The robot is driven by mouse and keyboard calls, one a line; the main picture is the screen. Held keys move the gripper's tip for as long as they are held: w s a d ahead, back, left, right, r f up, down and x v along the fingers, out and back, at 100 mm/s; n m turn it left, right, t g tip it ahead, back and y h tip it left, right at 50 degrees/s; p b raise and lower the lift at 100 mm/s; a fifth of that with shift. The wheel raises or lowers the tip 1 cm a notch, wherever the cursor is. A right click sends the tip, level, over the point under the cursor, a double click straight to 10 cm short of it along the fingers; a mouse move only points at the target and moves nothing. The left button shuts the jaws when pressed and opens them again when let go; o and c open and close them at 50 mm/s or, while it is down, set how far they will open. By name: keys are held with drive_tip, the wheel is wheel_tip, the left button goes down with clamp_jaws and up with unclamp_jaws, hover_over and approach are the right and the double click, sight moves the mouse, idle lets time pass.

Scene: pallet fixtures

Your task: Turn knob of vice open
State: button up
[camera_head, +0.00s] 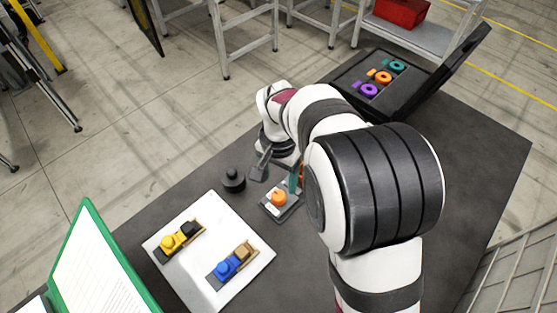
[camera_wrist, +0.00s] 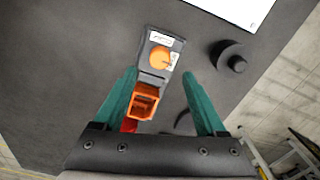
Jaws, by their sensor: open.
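A small vice with a grey base (camera_head: 283,211) and an orange knob (camera_head: 278,198) stands on the dark table, right of the white board. In the wrist view its orange knob (camera_wrist: 160,58) sits on the grey base, with a label beside it. An orange hollow block (camera_wrist: 145,99) is nearer the camera, between the fingers. My gripper (camera_wrist: 159,73) is open, its teal fingers either side of the vice with clear gaps. The knob lies just beyond the fingertips in that view. In the head view my arm partly hides the gripper.
A white board (camera_head: 211,289) bears a yellow vice (camera_head: 171,242) and a blue vice (camera_head: 224,267). A black round knob-like object (camera_head: 233,180) stands close by on the table. An open black case (camera_head: 350,78) with coloured parts is at the back. A green-framed panel (camera_head: 88,260) stands front left.

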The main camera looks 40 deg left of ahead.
wheel_tip(320, 180, up, 9)
drive_tip(key=shift+f, duration=0.15)
drive_tip(key=d+r+m, duration=0.2)
drive_tip(key=d+r, duration=0.1)
drive_tip(key=d, duration=0.9)
drive_tip(key=d+r+m, duration=0.3)
drive_tip(key=d, duration=0.8)
drive_tip(key=s+d+f+m+y, duration=0.1)
drive_tip(key=s+d+f+m, duration=0.2)
drive_tip(key=s+d, duration=0.7)
drive_tip(key=shift+s+d+f+y, duration=0.25)
drive_tip(key=shift+d+f+y, duration=0.05)
drive_tip(key=shift+f+y, duration=0.1)
